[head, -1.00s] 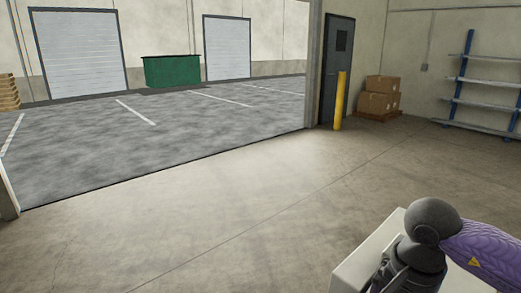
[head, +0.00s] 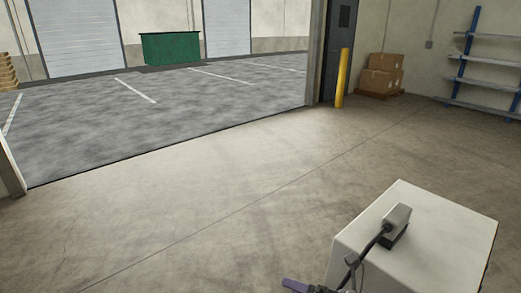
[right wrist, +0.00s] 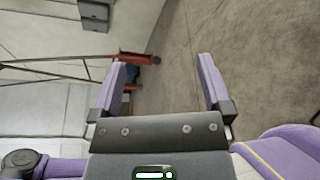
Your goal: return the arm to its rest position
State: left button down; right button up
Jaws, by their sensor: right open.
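My right gripper (head: 318,287) is at the bottom edge of the head view, partly cut off by the frame. Its two purple fingers stand apart in the right wrist view (right wrist: 162,68), with nothing between them. My left gripper is not in the head view.
A white box-shaped body (head: 370,232) with a grey block on top is at the lower right. A yellow post (head: 342,78), cardboard boxes (head: 381,75) and a blue-framed rack (head: 487,72) stand behind. The floor (head: 190,205) is clear. A red wheeled thing (right wrist: 137,58) shows in the wrist view.

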jog(key=s+d+f+m+h, duration=0.3)
jog(key=s+f+m+h, duration=0.1)
jog(key=f+m, duration=0.3)
jog(key=s+d+f+m+t+h, duration=0.1)
jog(key=s+d+f+m+h, duration=0.25)
jog(key=f+m, duration=0.4)
jog(key=s+d+f+m+h, duration=0.3)
jog(key=s+f+m, duration=0.1)
jog(key=f+m, duration=0.3)
jog(key=s+f+m+g+h, duration=0.1)
jog(key=s+f+m+g, duration=0.2)
jog(key=s, duration=0.6)
jog(key=s+f+m+g+h, duration=0.1)
jog(key=s+f+m+g, duration=0.2)
jog(key=s, duration=0.7)
jog(key=s+f+m+g+h, duration=0.1)
jog(key=s+f+m+g, duration=0.2)
jog(key=s, duration=0.7)
jog(key=shift+d+f+m, duration=0.4)
jog(key=shift+f+m, duration=0.45)
jog(key=shift+w+h, duration=0.1)
jog(key=shift+h, duration=0.15)
